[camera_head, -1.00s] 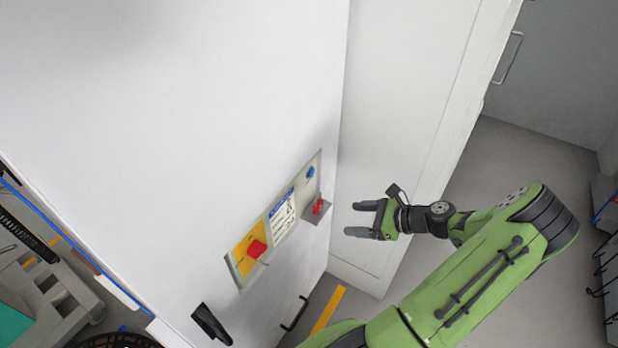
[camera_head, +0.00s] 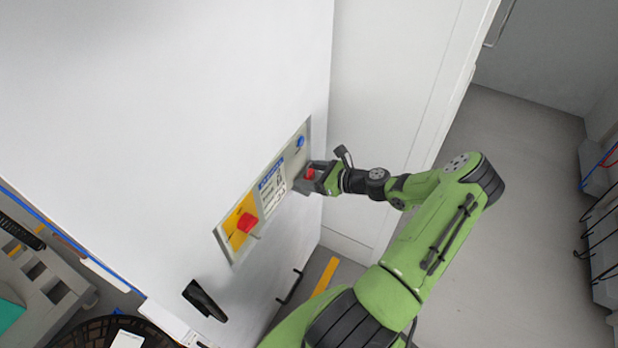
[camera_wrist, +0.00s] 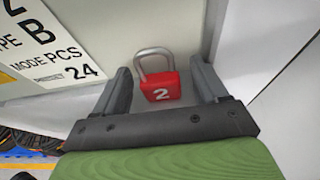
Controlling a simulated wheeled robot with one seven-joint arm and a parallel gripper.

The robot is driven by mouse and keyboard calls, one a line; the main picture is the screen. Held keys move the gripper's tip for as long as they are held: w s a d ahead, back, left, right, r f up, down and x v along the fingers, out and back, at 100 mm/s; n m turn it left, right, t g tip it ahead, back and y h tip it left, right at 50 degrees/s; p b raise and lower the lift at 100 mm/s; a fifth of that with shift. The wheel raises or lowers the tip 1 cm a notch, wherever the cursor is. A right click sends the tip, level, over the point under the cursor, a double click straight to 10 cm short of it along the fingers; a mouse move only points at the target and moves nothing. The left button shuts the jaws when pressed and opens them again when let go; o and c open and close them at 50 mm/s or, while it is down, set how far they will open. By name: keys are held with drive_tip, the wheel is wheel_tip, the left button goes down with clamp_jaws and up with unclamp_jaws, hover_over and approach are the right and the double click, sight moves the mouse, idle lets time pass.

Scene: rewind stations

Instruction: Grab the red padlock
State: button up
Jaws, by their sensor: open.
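The red padlock (camera_wrist: 161,87) has a grey metal shackle and a white "2" on its body. In the wrist view it sits upright on a pale ledge, between the two open fingers of my gripper (camera_wrist: 163,84). Gaps show between the padlock and each finger. In the head view a small red part of the padlock (camera_head: 310,174) shows at the right end of the panel. My gripper (camera_head: 309,176) is there around it, and hides the rest.
A panel on the white cabinet holds a red switch on a yellow plate (camera_head: 246,222), a label (camera_head: 273,189) and a blue button (camera_head: 300,141). A white wall (camera_head: 385,80) stands close to the right. A black handle (camera_head: 204,299) sticks out below.

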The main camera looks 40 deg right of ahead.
drive_tip(key=shift+w, duration=0.2)
drive_tip(key=shift+s, duration=0.1)
drive_tip(key=shift+c, duration=0.3)
drive_tip(key=c, duration=1)
